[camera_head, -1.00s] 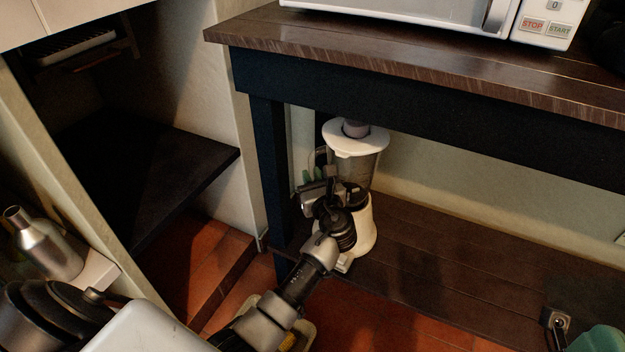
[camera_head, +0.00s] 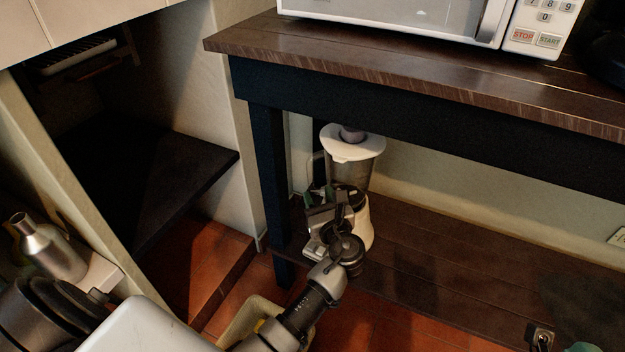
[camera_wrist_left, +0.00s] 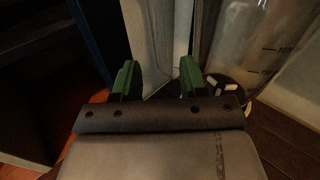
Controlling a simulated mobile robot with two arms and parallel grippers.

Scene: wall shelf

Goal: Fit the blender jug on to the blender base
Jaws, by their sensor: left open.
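The blender jug (camera_head: 365,175), clear with a white lid and a handle on its left side, stands upright on the lower shelf of the dark table. The white blender base (camera_head: 366,230) shows directly below it. My wrist hides part of where they meet, so I cannot tell if the jug is fully seated. My left gripper (camera_head: 318,198) is open at the left of the jug, low near its handle. In the left wrist view its green fingertips (camera_wrist_left: 159,80) are apart, with the jug (camera_wrist_left: 240,45) just to their right.
A table leg (camera_head: 270,180) stands close left of the gripper. The tabletop (camera_head: 400,75) overhangs the jug and carries a microwave (camera_head: 400,18). The lower shelf (camera_head: 450,240) is clear to the right. A pale bin (camera_head: 250,312) is on the floor below my arm.

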